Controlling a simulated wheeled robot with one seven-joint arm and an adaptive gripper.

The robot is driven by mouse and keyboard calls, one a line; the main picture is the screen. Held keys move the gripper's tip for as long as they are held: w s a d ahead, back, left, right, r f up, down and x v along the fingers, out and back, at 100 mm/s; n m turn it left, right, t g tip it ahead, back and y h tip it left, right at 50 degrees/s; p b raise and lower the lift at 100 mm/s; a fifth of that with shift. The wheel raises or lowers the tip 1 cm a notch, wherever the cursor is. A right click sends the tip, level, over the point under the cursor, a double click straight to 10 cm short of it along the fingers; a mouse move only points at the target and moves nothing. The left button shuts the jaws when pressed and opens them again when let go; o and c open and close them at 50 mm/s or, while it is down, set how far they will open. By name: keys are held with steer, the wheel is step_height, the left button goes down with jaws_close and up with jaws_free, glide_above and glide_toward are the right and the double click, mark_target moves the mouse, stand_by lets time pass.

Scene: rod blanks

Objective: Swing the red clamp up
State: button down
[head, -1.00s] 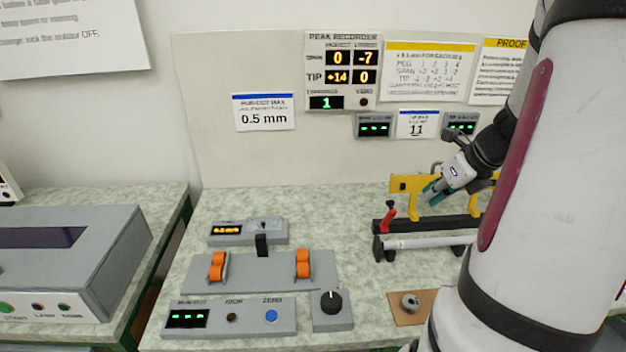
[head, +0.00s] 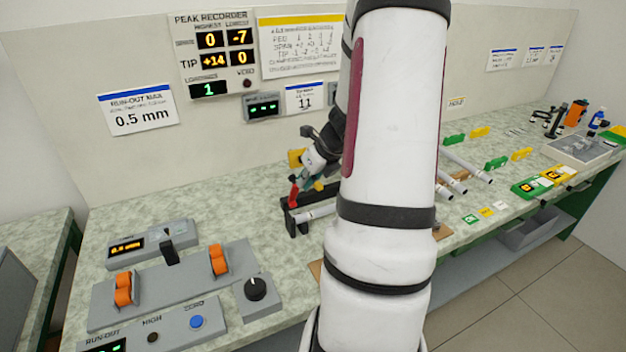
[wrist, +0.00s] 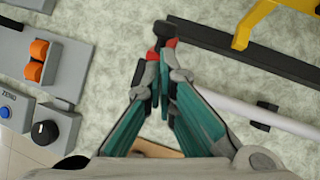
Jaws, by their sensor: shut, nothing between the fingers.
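The red clamp (head: 294,192) stands at the left end of a black fixture (head: 289,217), partly behind my gripper. In the wrist view its red part (wrist: 171,44) and a black knob show just beyond my fingertips. A pale rod (head: 318,212) lies along the fixture; it also shows in the wrist view (wrist: 232,107). My gripper (wrist: 163,84) is shut and empty, its teal fingers together. The fingertips are close to the clamp; I cannot tell whether they touch it. In the head view my gripper (head: 307,183) is beside the clamp, and my arm hides the fixture's right part.
A yellow bracket (head: 295,157) stands behind the fixture. To the left are a grey stand with orange rollers (head: 219,260) and a black knob box (head: 256,289). Rods, colored blocks and a tray (head: 585,150) lie farther right. Bench between stand and fixture is clear.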

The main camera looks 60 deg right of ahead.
steer(key=shift+w+d, duration=0.1)
steer(key=shift+w, duration=0.25)
steer(key=shift+p, duration=0.35)
steer(key=shift+w+d+r+p, duration=0.15)
steer(key=shift+w+p, duration=0.05)
steer(key=shift+p, duration=0.55)
steer(key=shift+w+d+r+g+y+p, duration=0.1)
steer(key=shift+w+d+g+y+p, duration=0.2)
steer(key=shift+p, duration=0.55)
steer(key=shift+w+r+g+y+p, duration=0.1)
steer(key=shift+w+g+p, duration=0.25)
steer(key=shift+p, duration=0.5)
steer(key=shift+w+d+g+y+p, duration=0.35)
steer(key=shift+w+g+p, duration=0.1)
steer(key=shift+w, duration=0.1)
steer(key=shift+w+d+f+b, duration=0.1)
steer(key=shift+w+d+b, duration=0.3)
steer(key=shift+w+b, duration=0.3)
steer(key=shift+w+d+f+b, duration=0.1)
steer(key=shift+w+d+b, duration=0.25)
steer(key=shift+w+b, duration=0.25)
steer(key=shift+w+d+b, duration=0.4)
steer(key=shift+w+b, duration=0.2)
steer(key=shift+w, duration=0.15)
